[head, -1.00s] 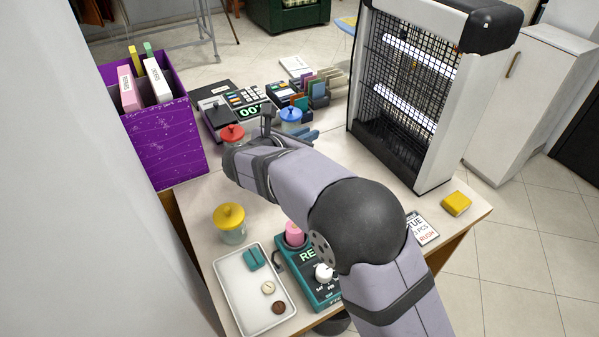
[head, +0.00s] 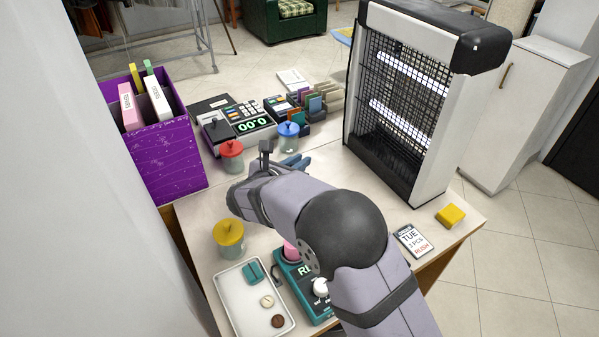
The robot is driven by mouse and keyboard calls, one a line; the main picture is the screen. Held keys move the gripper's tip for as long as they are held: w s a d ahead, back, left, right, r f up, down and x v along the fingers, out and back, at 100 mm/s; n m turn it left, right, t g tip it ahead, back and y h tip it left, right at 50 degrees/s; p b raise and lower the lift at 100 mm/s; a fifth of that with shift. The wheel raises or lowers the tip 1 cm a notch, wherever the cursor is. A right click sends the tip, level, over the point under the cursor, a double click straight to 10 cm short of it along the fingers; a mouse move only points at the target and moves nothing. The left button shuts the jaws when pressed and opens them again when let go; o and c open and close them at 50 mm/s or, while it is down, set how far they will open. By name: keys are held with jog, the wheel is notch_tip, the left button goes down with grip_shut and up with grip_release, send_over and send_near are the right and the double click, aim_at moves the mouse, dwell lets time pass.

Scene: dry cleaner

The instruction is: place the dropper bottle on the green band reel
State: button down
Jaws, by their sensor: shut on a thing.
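My gripper (head: 266,152) is over the middle of the table, just right of and nearer than the red-lidded jar. One dark finger stands up beyond the wrist. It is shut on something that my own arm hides. I cannot make out the dropper bottle in the head view. I cannot make out the green band reel either; the arm covers part of the table. Blue-grey pieces (head: 295,162) lie just right of the finger, and I cannot tell what they are.
Jars with red (head: 232,150), blue (head: 288,130) and yellow (head: 229,233) lids stand around the arm. Right of the arm is clearer, near a yellow sponge (head: 450,215).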

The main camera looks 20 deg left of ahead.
jog(key=shift+f, duration=1.85)
jog(key=shift+f, duration=0.15)
jog(key=c, duration=1.8)
grip_release()
jog(key=shift+s+a+r, duration=0.1)
jog(key=shift+s+r, duration=0.15)
jog(key=shift+s, duration=0.1)
jog(key=b+v, duration=0.1)
jog(key=v, duration=1)
jog(key=shift+r, duration=0.15)
jog(key=shift+s, duration=0.15)
